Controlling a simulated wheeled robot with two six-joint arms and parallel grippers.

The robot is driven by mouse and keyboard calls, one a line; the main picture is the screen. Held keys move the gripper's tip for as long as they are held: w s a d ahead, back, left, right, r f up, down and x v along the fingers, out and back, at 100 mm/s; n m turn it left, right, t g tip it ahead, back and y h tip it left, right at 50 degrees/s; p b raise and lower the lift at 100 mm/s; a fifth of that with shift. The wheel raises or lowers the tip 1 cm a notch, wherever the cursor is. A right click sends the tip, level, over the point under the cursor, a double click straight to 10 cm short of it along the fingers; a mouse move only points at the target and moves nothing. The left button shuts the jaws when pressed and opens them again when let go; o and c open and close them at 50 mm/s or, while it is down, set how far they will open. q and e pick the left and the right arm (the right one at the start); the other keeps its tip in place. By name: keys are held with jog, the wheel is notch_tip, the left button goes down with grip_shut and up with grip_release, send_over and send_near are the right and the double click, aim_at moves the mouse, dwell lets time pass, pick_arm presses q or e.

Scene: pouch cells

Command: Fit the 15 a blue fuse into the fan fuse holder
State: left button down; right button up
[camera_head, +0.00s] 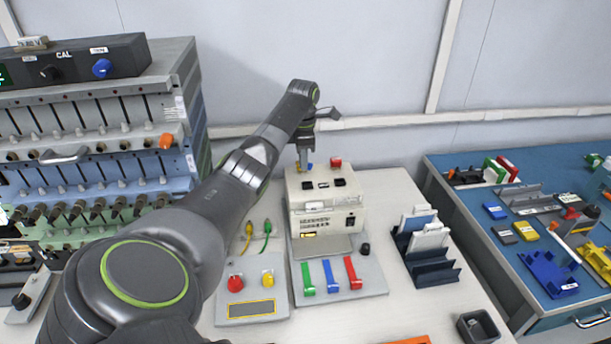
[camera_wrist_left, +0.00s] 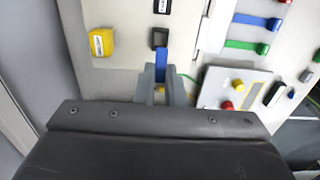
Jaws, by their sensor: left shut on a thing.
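The blue fuse (camera_wrist_left: 162,62) is between the fingers of my left gripper (camera_wrist_left: 160,88), which is shut on it. In the wrist view, its far end is close to a black fuse holder (camera_wrist_left: 160,38) on the top of the beige box. I cannot tell whether they touch. In the head view, my left gripper (camera_head: 305,162) points down over the back left of the beige box (camera_head: 325,205). Several black holders (camera_head: 323,185) are on the box top. The label text is too small to read. My right gripper is not in view.
Green, blue and red levers (camera_head: 330,275) stand in front. A button panel (camera_head: 250,293) is to the left and a dark rack (camera_head: 425,250) to the right.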

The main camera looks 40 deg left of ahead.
aim_at(303, 184)
pick_arm(q)
jog(key=shift+f, duration=0.5)
notch_tip(303, 184, down, 4)
jog(key=shift+f+p, duration=0.2)
jog(key=shift+p, duration=0.8)
jog(key=shift+f, duration=0.1)
jog(key=shift+f, duration=0.1)
jog(key=shift+f, duration=0.1)
jog(key=c, duration=1.5)
grip_release()
